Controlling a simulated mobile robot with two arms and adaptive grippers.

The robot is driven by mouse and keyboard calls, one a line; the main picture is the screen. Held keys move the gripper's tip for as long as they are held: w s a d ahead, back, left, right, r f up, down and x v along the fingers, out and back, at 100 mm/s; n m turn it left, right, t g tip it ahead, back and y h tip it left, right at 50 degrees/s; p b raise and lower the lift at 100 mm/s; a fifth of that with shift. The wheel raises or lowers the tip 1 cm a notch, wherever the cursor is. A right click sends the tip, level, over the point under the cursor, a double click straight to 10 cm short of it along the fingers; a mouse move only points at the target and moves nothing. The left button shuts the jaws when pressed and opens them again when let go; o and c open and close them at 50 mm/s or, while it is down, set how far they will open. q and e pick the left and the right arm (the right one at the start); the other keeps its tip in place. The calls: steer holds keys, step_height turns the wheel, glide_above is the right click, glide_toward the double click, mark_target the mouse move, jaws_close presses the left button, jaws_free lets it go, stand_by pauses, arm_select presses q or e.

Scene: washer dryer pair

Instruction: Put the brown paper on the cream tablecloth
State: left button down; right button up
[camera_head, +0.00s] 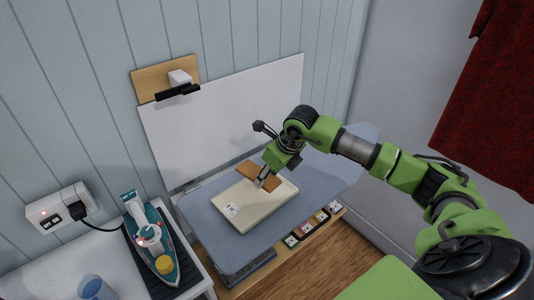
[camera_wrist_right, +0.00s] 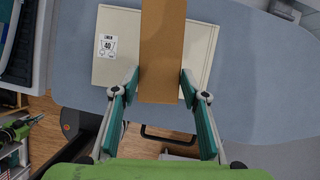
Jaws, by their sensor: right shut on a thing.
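The brown paper (camera_head: 259,175) is a flat, stiff-looking brown piece over the cream tablecloth (camera_head: 243,212). The tablecloth is a folded cream rectangle with a white label, lying on the blue-grey ironing board. My right gripper (camera_head: 264,182) is above the tablecloth. In the right wrist view the gripper (camera_wrist_right: 160,84) has a finger on each side of the brown paper (camera_wrist_right: 162,45) and is shut on it. The cream tablecloth (camera_wrist_right: 120,70) shows behind the paper there. I cannot tell whether the paper touches the cloth. My left gripper is not in view.
The blue-grey ironing board (camera_head: 205,222) has bare room around the tablecloth. A teal iron (camera_head: 150,240) and a blue cup (camera_head: 95,288) stand on the white counter (camera_head: 55,280) at left. A white panel (camera_head: 225,115) stands behind the board.

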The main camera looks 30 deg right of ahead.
steer(key=shift+w+d+r+m+h, duration=0.2)
steer(key=shift+w+d+r+m, duration=0.1)
steer(key=shift+d+m, duration=0.25)
steer(key=shift+w+d+r+m+h, duration=0.2)
steer(key=shift+d+r+m, duration=0.1)
steer(key=shift+d+m, duration=0.2)
steer(key=shift+s, duration=0.1)
steer(key=shift+f, duration=0.1)
steer(key=shift+f+b, duration=0.25)
steer(key=shift+b, duration=0.25)
steer(key=b, duration=0.6)
glide_above(272, 195)
step_height(272, 195, down, 7)
steer(key=shift+r, duration=0.15)
steer(key=shift+f+b, duration=0.75)
steer(key=shift+b, duration=0.25)
